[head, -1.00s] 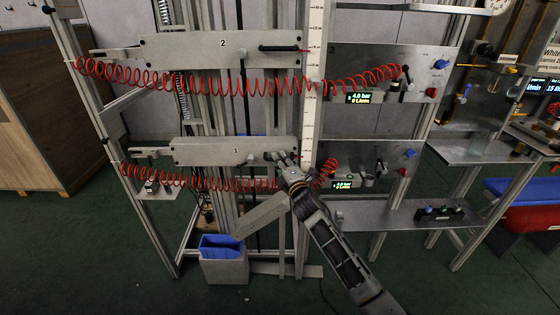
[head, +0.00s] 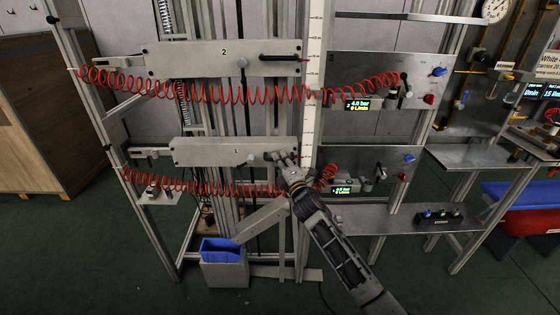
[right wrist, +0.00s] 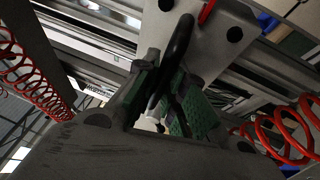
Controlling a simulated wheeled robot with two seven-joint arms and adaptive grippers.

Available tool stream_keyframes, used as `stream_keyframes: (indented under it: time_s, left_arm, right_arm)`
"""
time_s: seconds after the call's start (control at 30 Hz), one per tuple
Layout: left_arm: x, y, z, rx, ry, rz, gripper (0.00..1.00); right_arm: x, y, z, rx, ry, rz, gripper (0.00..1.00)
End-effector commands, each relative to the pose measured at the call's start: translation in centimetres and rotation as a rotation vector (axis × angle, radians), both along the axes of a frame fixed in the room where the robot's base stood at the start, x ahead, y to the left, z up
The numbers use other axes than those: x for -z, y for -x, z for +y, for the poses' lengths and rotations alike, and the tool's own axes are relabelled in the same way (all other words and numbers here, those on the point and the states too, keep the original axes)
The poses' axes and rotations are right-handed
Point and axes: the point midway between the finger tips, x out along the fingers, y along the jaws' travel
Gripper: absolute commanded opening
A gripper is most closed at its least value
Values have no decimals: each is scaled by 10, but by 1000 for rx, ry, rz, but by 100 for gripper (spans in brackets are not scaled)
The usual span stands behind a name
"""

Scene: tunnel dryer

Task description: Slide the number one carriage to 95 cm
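The number one carriage (head: 215,152) is a grey plate marked 1, level on the vertical rails in the lower half of the head view. My right gripper (head: 284,160) is at its right end, on the black handle; fingers and pads hide most of the handle there. In the right wrist view the black handle (right wrist: 180,45) runs between the green pads of my right gripper (right wrist: 168,105), which is shut on it. A white vertical scale (head: 312,100) stands just right of the carriage; its figures are too small to read. My left gripper is not in view.
The number two carriage (head: 200,60) sits above on the same frame. Panels with knobs and displays (head: 375,90) are at the right. A grey bin with a blue liner (head: 224,270) stands below.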

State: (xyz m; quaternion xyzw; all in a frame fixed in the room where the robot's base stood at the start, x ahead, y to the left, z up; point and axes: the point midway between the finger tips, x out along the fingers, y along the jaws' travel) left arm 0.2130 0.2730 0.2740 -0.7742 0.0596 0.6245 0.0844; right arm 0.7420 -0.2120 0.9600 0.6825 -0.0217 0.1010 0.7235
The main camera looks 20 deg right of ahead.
Motion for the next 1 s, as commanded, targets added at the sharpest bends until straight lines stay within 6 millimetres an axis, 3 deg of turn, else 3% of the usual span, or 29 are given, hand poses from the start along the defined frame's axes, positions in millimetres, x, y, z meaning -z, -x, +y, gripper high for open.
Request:
stream_keyframes:
  time_s: [0.03,0.17,0.67,1.0]
  left_arm:
    - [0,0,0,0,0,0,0]
    - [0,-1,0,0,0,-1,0]
    - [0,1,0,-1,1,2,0]
    - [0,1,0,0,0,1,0]
  right_arm:
    - [-4,0,-1,1,-1,-7,18]
    - [-3,0,0,1,-1,-4,34]
    - [1,4,0,0,0,0,34]
    - [6,26,-3,0,-1,1,34]
